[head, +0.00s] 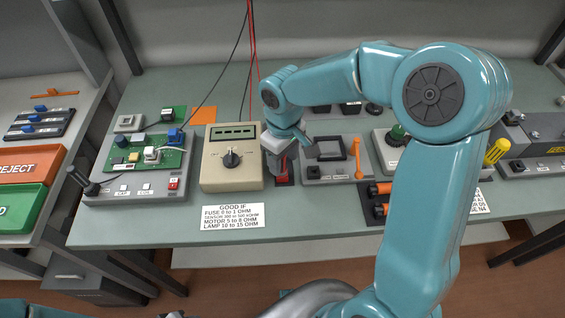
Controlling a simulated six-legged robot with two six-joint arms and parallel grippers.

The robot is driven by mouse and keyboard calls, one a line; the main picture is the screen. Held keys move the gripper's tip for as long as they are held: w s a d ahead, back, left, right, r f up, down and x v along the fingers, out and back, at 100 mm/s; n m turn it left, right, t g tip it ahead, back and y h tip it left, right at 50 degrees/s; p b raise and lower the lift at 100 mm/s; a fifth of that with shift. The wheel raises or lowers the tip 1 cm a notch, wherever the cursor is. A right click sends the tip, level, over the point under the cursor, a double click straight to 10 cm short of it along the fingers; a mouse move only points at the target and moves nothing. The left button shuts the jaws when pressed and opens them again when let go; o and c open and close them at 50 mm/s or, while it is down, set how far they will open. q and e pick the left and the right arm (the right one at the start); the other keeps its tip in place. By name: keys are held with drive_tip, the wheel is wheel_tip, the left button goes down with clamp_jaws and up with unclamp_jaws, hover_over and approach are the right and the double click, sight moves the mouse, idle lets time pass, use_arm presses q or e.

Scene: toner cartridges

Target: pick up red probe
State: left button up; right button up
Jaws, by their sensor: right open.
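The red probe (281,171) stands in a small dark holder just right of the beige meter (231,172). Only part of its red body shows; my right gripper hides the top. My right gripper (279,160) is open and points down at the probe from above, with its fingers close to the upper part. I cannot tell whether they touch it. The black probe (82,181) leans at the left end of the grey board unit. My left gripper is not in view.
A circuit board (157,156) sits on the grey unit at left. A grey fixture with an orange lever (356,158) stands close right of the probe. A white limits card (233,216) lies in front of the meter. Red and black wires hang behind it.

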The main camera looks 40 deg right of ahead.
wheel_tip(320, 180, down, 3)
drive_tip(key=shift+w+r, duration=0.1)
drive_tip(key=shift+w, duration=0.05)
clamp_jaws()
drive_tip(key=shift+r, duration=0.1)
